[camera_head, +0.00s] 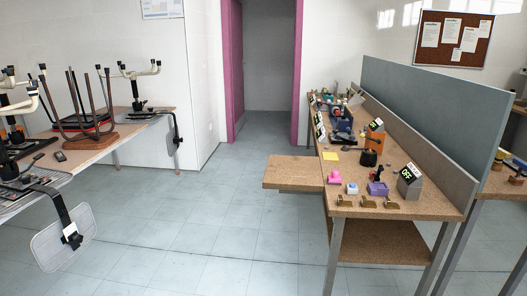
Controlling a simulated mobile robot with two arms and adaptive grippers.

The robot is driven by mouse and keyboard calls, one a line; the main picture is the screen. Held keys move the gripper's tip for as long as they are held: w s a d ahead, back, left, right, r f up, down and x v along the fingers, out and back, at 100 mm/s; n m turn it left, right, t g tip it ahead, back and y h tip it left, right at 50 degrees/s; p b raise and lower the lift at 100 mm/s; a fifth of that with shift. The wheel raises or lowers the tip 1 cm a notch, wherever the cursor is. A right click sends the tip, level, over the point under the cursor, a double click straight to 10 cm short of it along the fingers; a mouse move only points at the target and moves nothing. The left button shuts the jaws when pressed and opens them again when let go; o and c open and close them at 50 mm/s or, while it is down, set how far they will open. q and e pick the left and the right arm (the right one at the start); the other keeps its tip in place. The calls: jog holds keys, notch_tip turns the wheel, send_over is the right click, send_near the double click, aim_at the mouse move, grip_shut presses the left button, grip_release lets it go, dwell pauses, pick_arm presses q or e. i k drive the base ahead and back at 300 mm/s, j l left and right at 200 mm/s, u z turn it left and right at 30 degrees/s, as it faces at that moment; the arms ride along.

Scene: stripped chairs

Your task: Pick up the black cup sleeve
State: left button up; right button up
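A short black cylinder (369,157), which looks like the black cup sleeve, stands upright on the wooden workbench (405,164) at the right. It is beside an orange block-like thing (375,137) and behind a small red and black item (376,174). It is small in this view, so I cannot tell whether it is hollow. Neither of my grippers shows in the head view.
The bench also holds a yellow note (330,156), a pink piece (334,177), a purple box (377,188) and a grey OFF sign block (410,182). A wooden leaf (293,173) juts out left. Upturned chair parts crowd the left table (92,152). The tiled floor (200,225) between is clear.

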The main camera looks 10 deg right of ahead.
aim_at(367, 158)
jog(key=i+j+z, duration=0.1)
jog(key=i+z, duration=0.3)
jog(key=i, duration=0.15)
jog(key=i+j+z, duration=0.8)
jog(key=i, duration=0.2)
